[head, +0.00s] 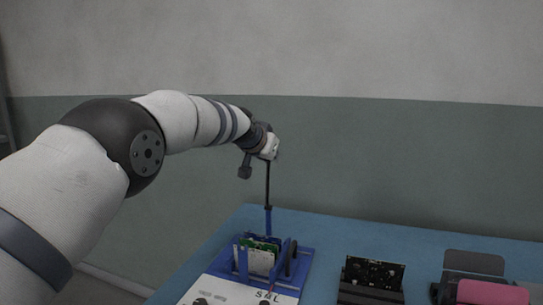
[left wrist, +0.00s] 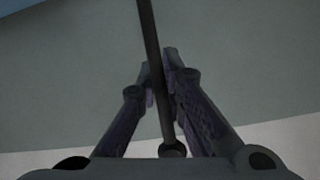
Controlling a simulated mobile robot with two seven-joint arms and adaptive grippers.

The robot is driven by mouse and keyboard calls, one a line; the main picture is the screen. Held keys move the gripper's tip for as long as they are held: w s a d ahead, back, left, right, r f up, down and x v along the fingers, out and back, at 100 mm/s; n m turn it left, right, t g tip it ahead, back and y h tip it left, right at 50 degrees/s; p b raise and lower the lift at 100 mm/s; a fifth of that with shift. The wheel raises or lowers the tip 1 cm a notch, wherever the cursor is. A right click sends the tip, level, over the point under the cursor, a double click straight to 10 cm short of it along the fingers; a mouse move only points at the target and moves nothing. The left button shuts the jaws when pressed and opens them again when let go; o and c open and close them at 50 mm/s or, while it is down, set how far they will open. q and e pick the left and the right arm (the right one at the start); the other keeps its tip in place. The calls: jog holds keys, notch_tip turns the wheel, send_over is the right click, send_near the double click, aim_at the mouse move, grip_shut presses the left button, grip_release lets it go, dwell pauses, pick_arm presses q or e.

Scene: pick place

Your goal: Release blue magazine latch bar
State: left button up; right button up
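A blue magazine (head: 243,262) holding upright green and white boards (head: 258,262) stands on the blue table. A thin upright bar (head: 268,188), dark above and blue at its lower end, rises from just behind the magazine. I cannot tell whether its lower end touches the magazine. My left gripper (head: 268,152) is at the bar's upper end. In the left wrist view the dark bar (left wrist: 153,50) runs between the two fingers of my left gripper (left wrist: 162,62), which are closed in on it; its round end shows near the palm. My right gripper is not in view.
A white panel with dark lettering (head: 225,292) lies in front of the magazine. A black holder with a dark circuit board (head: 373,272) and a dark grey unit with a pink block (head: 490,292) stand to the right. The blue table (head: 340,228) is bare behind them.

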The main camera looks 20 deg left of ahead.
pick_arm(q)
jog(key=o, duration=0.4)
jog(key=shift+a+f, duration=0.1)
jog(key=shift+f, duration=0.55)
jog(key=shift+o, duration=0.3)
jog(key=v, duration=1.2)
jog(key=shift+r, duration=0.3)
